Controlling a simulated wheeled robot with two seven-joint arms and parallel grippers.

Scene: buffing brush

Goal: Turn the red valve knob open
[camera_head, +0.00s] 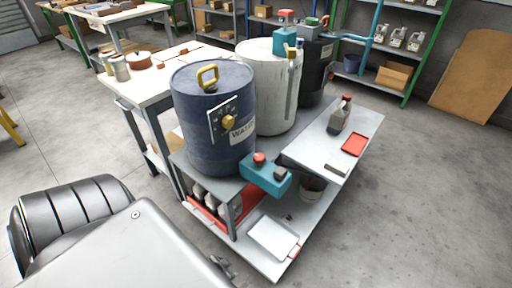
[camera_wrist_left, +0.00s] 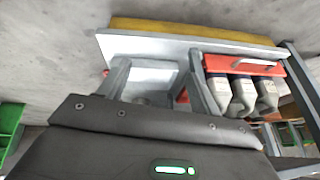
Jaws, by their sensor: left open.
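Two red knobs show in the head view. A red knob (camera_head: 260,158) sits on a teal valve block (camera_head: 266,176) in front of the blue drum (camera_head: 213,115). Another red knob (camera_head: 287,13) tops a teal fitting (camera_head: 285,40) on the white drum (camera_head: 268,88). I cannot tell whether either valve is open. My left gripper (camera_wrist_left: 157,62) shows in the left wrist view, its two grey fingers spread, with no knob between them. Its fingers are not clearly visible in the head view. My right gripper is not in view.
The drums stand on a grey cart (camera_head: 355,125) with a bottle (camera_head: 340,114) and a red tray (camera_head: 355,144). Several bottles (camera_wrist_left: 242,92) sit in a red bin on its lower level. A workbench (camera_head: 150,85) stands behind left. The floor at right is clear.

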